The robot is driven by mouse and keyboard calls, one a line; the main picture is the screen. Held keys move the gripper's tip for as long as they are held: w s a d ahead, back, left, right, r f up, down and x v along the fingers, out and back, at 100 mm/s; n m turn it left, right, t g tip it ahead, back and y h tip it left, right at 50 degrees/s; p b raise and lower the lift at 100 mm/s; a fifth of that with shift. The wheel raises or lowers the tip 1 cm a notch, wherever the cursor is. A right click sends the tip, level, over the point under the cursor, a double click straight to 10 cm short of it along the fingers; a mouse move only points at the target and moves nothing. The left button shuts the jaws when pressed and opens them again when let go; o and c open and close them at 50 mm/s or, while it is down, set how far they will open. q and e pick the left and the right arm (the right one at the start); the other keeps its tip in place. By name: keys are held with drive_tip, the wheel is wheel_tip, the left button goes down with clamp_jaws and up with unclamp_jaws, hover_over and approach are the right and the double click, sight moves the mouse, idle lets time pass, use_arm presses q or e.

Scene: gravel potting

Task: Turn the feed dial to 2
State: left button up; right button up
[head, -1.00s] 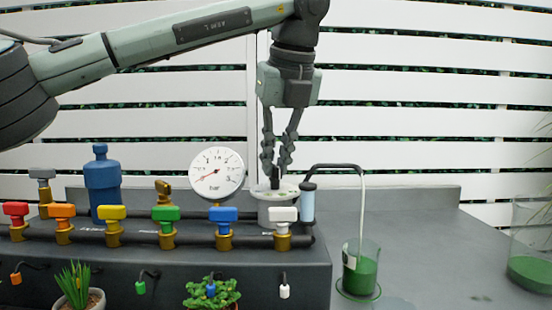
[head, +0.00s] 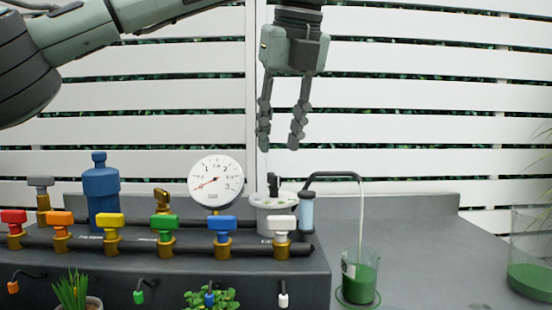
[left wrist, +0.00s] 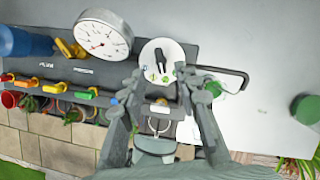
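The feed dial is a pale round disc with a black knob on a grey cylinder (head: 277,222), at the right end of the dark manifold. In the left wrist view the dial face (left wrist: 150,52) shows from above, with green marks near its lower edge and the black knob on it. The numbers are too small to read. My left gripper (head: 280,146) hangs above the dial, clear of the knob, its two fingers apart with nothing between them. It also shows in the left wrist view (left wrist: 160,85). My right gripper is in neither view.
A white pressure gauge (head: 216,181) stands left of the dial. A row of coloured valves, including a blue one (head: 222,224) and a white one (head: 281,224), lines the front. A beaker of green liquid (head: 360,278) stands right. A blue bottle (head: 102,192) stands left.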

use_arm(q)
drive_tip(key=v, duration=0.5)
drive_tip(key=shift+s+r, duration=0.1)
drive_tip(key=shift+r, duration=0.3)
